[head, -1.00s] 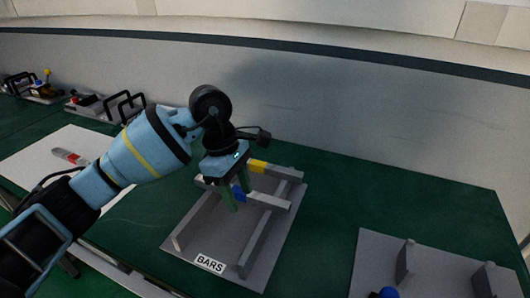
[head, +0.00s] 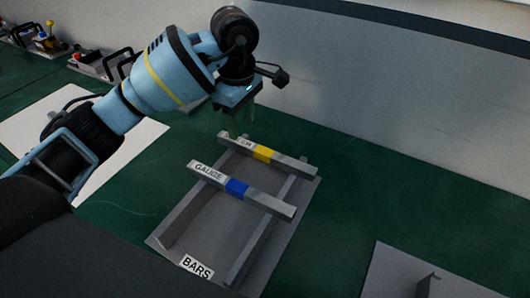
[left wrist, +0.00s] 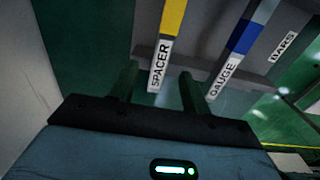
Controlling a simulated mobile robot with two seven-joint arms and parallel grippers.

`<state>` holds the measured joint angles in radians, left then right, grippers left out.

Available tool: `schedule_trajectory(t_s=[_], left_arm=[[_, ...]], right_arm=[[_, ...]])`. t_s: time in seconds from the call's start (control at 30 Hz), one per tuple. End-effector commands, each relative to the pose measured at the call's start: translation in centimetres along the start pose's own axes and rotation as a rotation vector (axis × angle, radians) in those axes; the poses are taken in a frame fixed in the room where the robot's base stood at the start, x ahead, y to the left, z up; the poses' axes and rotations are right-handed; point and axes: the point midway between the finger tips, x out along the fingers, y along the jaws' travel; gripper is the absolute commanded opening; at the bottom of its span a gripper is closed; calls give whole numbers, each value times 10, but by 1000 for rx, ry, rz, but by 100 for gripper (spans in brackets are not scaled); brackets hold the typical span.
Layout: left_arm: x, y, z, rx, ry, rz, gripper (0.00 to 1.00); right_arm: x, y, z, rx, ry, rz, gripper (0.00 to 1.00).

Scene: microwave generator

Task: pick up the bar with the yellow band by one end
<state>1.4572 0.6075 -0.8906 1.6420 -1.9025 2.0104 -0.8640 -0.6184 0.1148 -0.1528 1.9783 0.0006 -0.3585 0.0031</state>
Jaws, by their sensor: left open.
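The bar with the yellow band (head: 263,153) lies across the far part of a grey rack, parallel to a bar with a blue band (head: 237,188). My left gripper (head: 240,122) is open at the yellow-banded bar's left end, partly hiding its label. In the left wrist view, the yellow-banded bar (left wrist: 173,17) shows its SPACER label, and its end lies in line with the gap between the two open fingers (left wrist: 158,80). I cannot tell how far above the bar the fingertips are. My right gripper is not in view.
The grey rack (head: 205,232), labelled BARS, stands on a green bench top. The blue-banded bar, labelled GAUGE, lies close in front. Another grey plate (head: 400,275) is at the lower right. A white sheet (head: 75,125) lies to the left, and a pale wall (head: 400,100) rises behind.

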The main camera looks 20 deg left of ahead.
Motion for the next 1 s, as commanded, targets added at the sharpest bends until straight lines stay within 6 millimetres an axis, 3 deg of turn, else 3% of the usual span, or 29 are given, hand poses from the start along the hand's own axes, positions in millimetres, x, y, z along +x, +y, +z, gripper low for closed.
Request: schedule_trajectory(t_s=[0.27, 0.6, 0.87, 1.0], left_arm=[[11, -2, -1, 0, 0, 1, 47], [51, -4, -5, 1, 0, 2, 47], [54, -4, -5, 1, 0, 4, 47], [54, -4, -5, 1, 0, 4, 33]], right_arm=[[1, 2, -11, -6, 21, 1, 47], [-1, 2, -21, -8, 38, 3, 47], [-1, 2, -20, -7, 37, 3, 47], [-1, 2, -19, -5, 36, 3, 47]])
